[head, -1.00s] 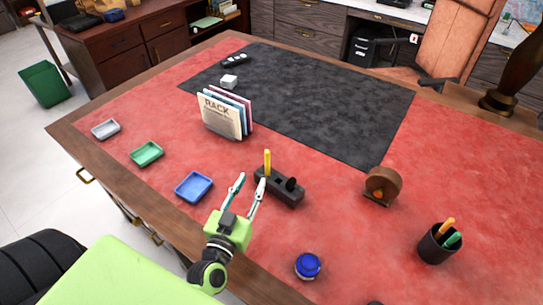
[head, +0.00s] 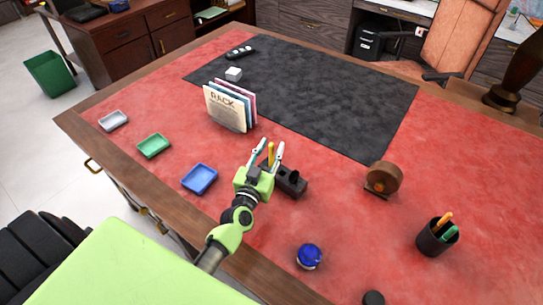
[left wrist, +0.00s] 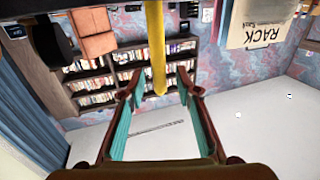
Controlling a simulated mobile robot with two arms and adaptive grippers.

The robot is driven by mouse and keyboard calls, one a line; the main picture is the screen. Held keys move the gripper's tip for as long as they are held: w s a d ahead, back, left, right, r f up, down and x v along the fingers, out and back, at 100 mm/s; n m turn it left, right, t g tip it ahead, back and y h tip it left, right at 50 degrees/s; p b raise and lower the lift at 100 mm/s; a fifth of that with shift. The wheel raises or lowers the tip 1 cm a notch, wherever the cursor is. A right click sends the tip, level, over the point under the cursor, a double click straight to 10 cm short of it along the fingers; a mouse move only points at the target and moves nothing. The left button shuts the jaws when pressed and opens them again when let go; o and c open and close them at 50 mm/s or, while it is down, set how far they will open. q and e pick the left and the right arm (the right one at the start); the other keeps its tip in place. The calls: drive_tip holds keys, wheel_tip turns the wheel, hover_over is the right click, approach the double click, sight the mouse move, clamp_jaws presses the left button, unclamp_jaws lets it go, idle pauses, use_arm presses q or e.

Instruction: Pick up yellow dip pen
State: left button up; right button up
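The yellow dip pen (head: 270,154) stands upright in a black pen stand (head: 292,183) on the red desk top. My left gripper (head: 267,146) is open beside the stand, with its two fingers on either side of the pen in the head view. In the left wrist view the pen (left wrist: 157,48) hangs from the top of the picture, its end near the gap between the open fingers (left wrist: 156,84). The fingers do not appear to touch it. My right gripper is not in view.
Blue (head: 199,179), green (head: 153,146) and grey (head: 113,121) trays lie to the left. A file rack (head: 226,108) stands behind the gripper. A blue-topped round item (head: 309,256), a wooden dispenser (head: 383,179) and a pen cup (head: 437,238) stand to the right.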

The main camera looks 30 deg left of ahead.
use_arm(q)
drive_tip(key=shift+w, duration=0.45)
drive_tip(key=shift+s, duration=0.1)
clamp_jaws()
